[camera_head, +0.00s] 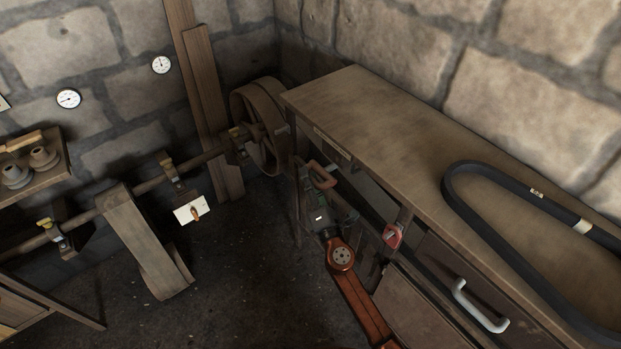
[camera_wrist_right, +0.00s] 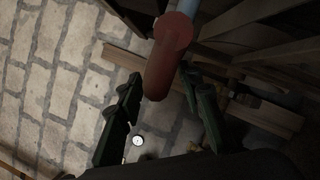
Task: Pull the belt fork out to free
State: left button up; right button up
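A red handle (camera_head: 322,173) shows at the left end of the workbench, below its top; I take it to be the belt fork's. My right gripper (camera_head: 326,193) is beside it, with its dark green fingers around the handle's near side. In the right wrist view the red-brown handle (camera_wrist_right: 168,58), on a pale rod, reaches between the two spread fingers of the right gripper (camera_wrist_right: 162,77). Gaps show on both sides of the handle there, so the gripper looks open. The fork's far end is hidden. My left gripper is not in view.
A wooden pulley (camera_head: 263,128) on a long shaft (camera_head: 205,159) stands left of the workbench (camera_head: 390,120). A black belt (camera_head: 490,232) lies on the bench top. A red part (camera_head: 393,236) and a drawer with a pale handle (camera_head: 480,308) face the gripper's arm.

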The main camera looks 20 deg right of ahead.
jog(key=shift+c, duration=0.6)
grip_shut()
